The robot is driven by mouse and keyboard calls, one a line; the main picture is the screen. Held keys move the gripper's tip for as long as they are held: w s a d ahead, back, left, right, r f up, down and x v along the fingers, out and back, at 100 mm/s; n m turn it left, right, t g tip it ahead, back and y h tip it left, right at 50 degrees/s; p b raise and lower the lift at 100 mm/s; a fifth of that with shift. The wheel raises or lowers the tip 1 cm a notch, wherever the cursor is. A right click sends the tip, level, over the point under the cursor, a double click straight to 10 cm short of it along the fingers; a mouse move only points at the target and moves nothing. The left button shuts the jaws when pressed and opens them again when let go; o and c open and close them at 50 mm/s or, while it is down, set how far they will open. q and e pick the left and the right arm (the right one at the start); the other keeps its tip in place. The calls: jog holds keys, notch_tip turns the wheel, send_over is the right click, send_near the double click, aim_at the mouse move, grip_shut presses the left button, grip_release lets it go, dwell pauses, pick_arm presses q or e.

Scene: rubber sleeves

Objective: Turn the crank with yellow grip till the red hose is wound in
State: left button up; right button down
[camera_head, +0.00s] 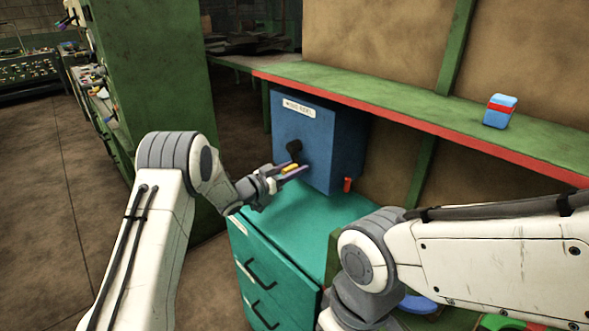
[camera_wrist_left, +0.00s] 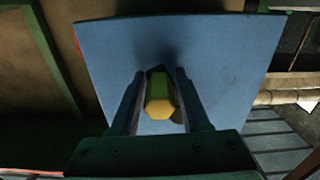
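The blue hose reel box (camera_head: 316,136) stands on the teal cabinet and carries a white label. Its crank has a dark hub (camera_head: 294,147) on the front face and a yellow grip (camera_head: 289,167) sticking out. A short red hose end (camera_head: 347,184) shows low on the box's right side. My left gripper (camera_head: 290,171) has its two fingers on either side of the yellow grip. In the left wrist view the yellow grip (camera_wrist_left: 159,108) sits between the fingers (camera_wrist_left: 160,85), with narrow gaps beside it, so they look open. My right gripper is out of view.
The teal cabinet top (camera_head: 330,225) is clear in front of the box. A green shelf with red edge (camera_head: 420,108) runs behind and right, holding a blue block with a red band (camera_head: 500,111). A tall green cabinet (camera_head: 150,75) stands at left.

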pick_arm(q)
jog(key=shift+o, duration=1)
jog(key=shift+s+d+r, duration=0.15)
jog(key=shift+d+r, duration=0.05)
jog(key=shift+d, duration=0.1)
jog(key=shift+a+f, duration=0.1)
jog(key=shift+a, duration=0.1)
jog(key=shift+s+a, duration=0.15)
jog(key=shift+a, duration=0.1)
jog(key=b+v, duration=0.2)
jog(key=v, duration=0.6)
jog(key=shift+s+a, duration=0.55)
jog(key=shift+s, duration=0.1)
